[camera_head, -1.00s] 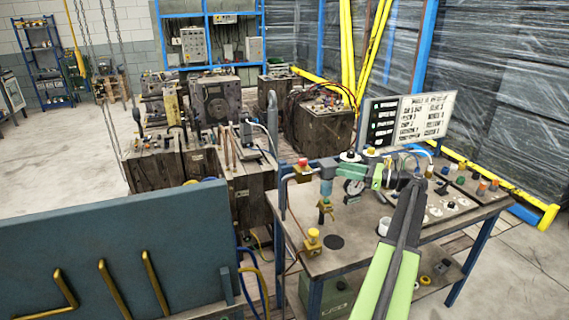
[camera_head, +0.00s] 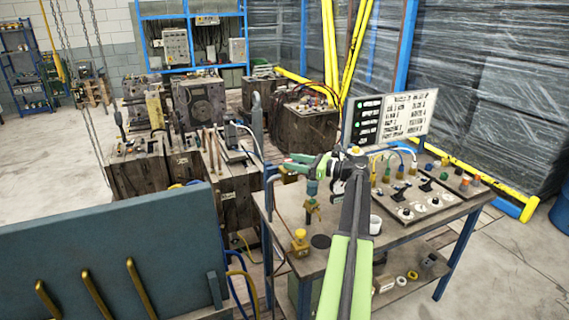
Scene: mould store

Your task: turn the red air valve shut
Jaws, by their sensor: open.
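My gripper (camera_head: 293,163) is above the left end of the work table (camera_head: 335,252), pointing left, with its green fingers apart. No red valve shows clearly now. Where the red knob stood a second ago, at the top of the bent grey pipe (camera_head: 269,195), the fingers cover the view, and only a yellow part (camera_head: 288,176) shows just below them. I cannot tell whether the fingers touch the valve or are around it. A blue-topped air fitting with a brass lower part (camera_head: 312,207) hangs below my gripper.
A yellow knob (camera_head: 299,240) stands on the table's front left. A white cup (camera_head: 375,225) is right of my arm. A control panel (camera_head: 425,205) and a label board (camera_head: 392,118) are at the right. A blue-grey plate (camera_head: 110,255) fills the lower left.

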